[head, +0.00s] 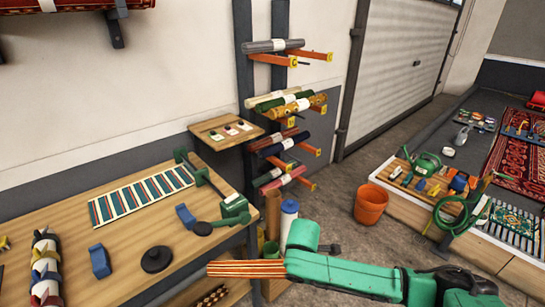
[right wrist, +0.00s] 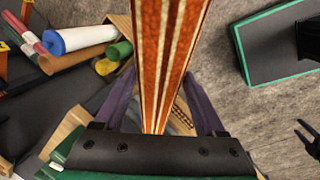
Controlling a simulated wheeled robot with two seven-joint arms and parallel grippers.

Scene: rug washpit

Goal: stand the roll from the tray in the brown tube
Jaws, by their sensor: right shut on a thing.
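My right gripper (head: 284,266) is shut on an orange roll with cream stripes (head: 240,268). The roll lies about level in the head view, pointing left past the bench's front edge. In the right wrist view the roll (right wrist: 168,55) runs up from between the purple fingers (right wrist: 160,112). A brown tube (head: 272,212) stands by the rack foot beside a white roll with a blue top (head: 289,222). The tube also shows in the right wrist view (right wrist: 78,60), left of the held roll and apart from it. My left gripper is out of view.
The wooden bench (head: 130,225) carries a striped runner (head: 140,196) and tools. Rack arms with rolls (head: 290,105) stick out above the tube. Green and yellow tubes stand close by. An orange bucket (head: 370,203) stands on the floor to the right.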

